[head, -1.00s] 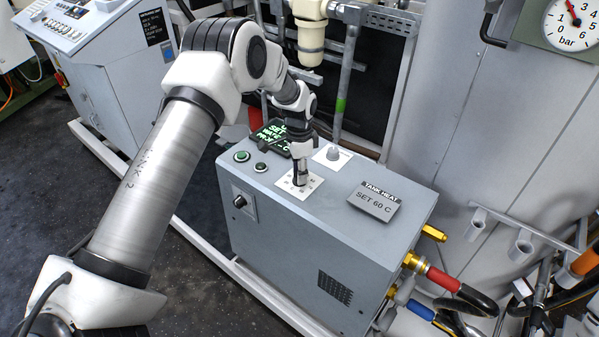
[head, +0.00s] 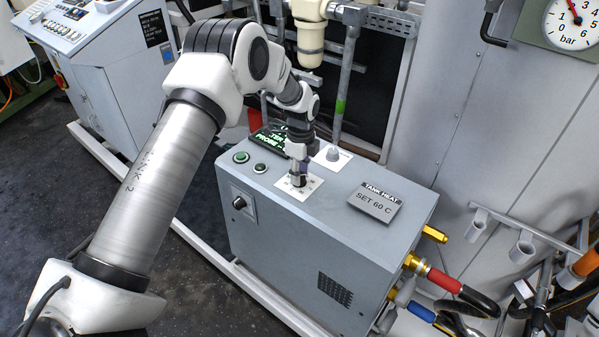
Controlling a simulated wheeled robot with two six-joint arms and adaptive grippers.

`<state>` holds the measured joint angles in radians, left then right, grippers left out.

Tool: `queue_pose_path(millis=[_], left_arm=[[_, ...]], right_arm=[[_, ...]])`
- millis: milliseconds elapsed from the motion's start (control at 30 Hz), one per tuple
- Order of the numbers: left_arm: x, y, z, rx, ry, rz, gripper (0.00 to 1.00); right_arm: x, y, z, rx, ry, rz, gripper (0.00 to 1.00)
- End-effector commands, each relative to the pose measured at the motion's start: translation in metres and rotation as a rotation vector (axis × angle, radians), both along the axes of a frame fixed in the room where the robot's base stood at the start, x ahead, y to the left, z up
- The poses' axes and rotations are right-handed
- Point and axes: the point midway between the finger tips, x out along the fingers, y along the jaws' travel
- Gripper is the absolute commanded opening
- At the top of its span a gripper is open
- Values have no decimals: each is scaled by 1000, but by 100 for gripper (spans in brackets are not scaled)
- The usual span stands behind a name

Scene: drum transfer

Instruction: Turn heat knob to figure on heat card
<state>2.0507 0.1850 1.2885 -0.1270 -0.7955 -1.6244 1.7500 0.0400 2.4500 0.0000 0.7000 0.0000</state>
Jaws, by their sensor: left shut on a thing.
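The heat card (head: 374,201) lies on the right of the grey box's top and reads "TANK HEAT, SET 60 C". My left gripper (head: 298,180) points down at the white dial plate (head: 313,188) on the box top. It is shut on the heat knob, which is mostly hidden by the fingers. The figures on the dial plate are too small to read. My right gripper is not in view.
The grey box (head: 340,235) has green buttons (head: 241,157), a dark display (head: 266,137) partly behind my gripper, and a second knob (head: 333,153) on a white plate. A pressure gauge (head: 573,18) hangs at upper right. Hoses (head: 462,288) leave the box's right side.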

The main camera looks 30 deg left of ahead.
Motion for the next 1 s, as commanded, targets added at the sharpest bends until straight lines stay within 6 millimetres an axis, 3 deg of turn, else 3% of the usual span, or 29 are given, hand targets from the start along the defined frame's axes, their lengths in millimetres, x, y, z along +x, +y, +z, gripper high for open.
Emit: queue_pose_path(millis=[567,600,667,1000], left_arm=[[-5,-1,-5,-3,15,-46,0],[-5,-1,-5,-3,15,-45,39],[-4,-1,-5,-2,14,-45,60],[-1,0,1,-1,4,-45,60]], right_arm=[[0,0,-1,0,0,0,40],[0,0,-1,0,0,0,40],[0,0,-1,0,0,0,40],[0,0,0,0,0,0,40]])
